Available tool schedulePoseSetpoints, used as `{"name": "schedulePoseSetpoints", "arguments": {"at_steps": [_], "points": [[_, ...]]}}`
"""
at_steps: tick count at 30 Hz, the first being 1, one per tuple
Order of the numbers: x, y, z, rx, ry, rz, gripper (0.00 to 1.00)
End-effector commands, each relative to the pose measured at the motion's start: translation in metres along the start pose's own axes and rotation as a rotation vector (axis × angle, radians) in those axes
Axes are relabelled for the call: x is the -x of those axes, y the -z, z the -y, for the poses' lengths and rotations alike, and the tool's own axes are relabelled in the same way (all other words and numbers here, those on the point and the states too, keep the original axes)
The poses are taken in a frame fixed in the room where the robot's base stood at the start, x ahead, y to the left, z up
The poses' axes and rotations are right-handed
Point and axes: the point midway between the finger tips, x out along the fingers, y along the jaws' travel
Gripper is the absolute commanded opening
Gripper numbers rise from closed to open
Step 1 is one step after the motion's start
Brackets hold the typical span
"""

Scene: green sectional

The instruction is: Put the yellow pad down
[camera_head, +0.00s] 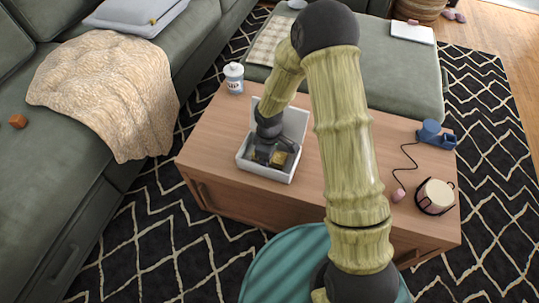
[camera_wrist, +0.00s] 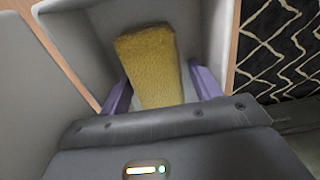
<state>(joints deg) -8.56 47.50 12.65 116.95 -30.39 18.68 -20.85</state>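The yellow pad (camera_wrist: 149,62) lies inside the white open box (camera_head: 248,166) on the wooden coffee table. In the wrist view it sits between the two purple fingers of my gripper (camera_wrist: 160,85). The left finger is close to the pad's edge, and a narrow gap shows beside the right finger. The fingers are spread apart. In the head view my gripper (camera_head: 267,153) reaches down into the box, and a small part of the pad (camera_head: 279,158) shows beside it. The pad's lower end is partly hidden by my gripper's body.
The box's raised lid (camera_head: 294,122) stands behind my gripper. A white jar (camera_head: 234,78) is at the table's far left corner. A blue device (camera_head: 431,132) and a round cream-topped item (camera_head: 436,195) are at the right. The table (camera_head: 222,120) is bare around the box.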

Motion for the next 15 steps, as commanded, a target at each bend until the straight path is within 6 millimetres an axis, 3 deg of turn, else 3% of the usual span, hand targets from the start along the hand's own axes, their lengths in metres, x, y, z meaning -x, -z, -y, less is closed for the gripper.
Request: {"name": "schedulePoseSetpoints", "arguments": {"at_steps": [8,15], "points": [[0.004,-0.003,-0.002,-0.007,0.000,0.000,0.63],[0.036,-0.002,-0.002,-0.007,-0.002,-0.002,0.63]]}}
